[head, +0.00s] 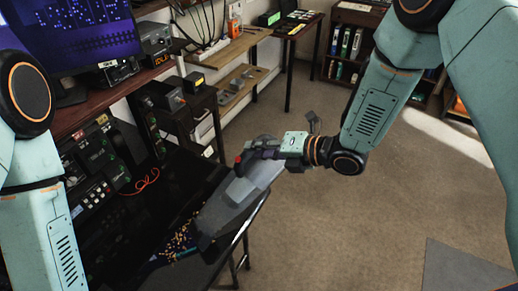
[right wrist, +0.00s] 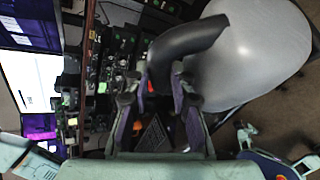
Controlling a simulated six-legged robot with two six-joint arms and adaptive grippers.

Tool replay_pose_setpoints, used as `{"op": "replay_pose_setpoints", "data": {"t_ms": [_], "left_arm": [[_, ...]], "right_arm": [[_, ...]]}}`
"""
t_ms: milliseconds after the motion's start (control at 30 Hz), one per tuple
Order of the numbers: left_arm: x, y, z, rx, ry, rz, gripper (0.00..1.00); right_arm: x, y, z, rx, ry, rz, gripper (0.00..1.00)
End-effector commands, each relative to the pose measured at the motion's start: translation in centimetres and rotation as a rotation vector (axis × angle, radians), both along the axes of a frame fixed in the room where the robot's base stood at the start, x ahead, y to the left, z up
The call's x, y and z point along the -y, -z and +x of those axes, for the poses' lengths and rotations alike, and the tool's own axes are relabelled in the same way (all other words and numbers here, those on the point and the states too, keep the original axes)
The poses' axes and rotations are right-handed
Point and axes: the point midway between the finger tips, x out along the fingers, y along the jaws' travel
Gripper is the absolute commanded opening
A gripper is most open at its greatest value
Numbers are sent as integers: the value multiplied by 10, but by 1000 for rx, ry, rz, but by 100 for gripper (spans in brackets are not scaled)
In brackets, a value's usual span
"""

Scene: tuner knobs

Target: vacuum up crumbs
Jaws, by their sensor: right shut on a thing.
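A handheld vacuum (head: 235,195) with a grey body slants down over the black tabletop in the head view. My right gripper (head: 262,150) is shut on its upper end. In the right wrist view my right gripper's fingers (right wrist: 158,95) are around the vacuum's dark curved handle (right wrist: 190,42), beside its pale rounded body (right wrist: 255,55). Tan and yellow crumbs (head: 178,243) lie scattered on the black table (head: 130,225), just left of the vacuum's lower end. The vacuum hides part of that area, and I cannot tell whether it touches the table. My left gripper is out of view.
Black panels with knobs (head: 95,160) line the left side, with an orange-red cable (head: 142,183) in front. A monitor (head: 85,30) and small devices stand on the shelf above. Wooden shelves (head: 235,50) run along the wall. The carpet (head: 350,220) to the right is open.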

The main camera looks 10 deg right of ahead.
Motion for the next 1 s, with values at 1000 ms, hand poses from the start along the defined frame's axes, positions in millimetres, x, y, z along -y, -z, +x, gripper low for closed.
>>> {"op": "replay_pose_setpoints", "data": {"t_ms": [1000], "left_arm": [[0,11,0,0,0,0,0]], "right_arm": [[33,-2,46,7,0,5,0]]}}
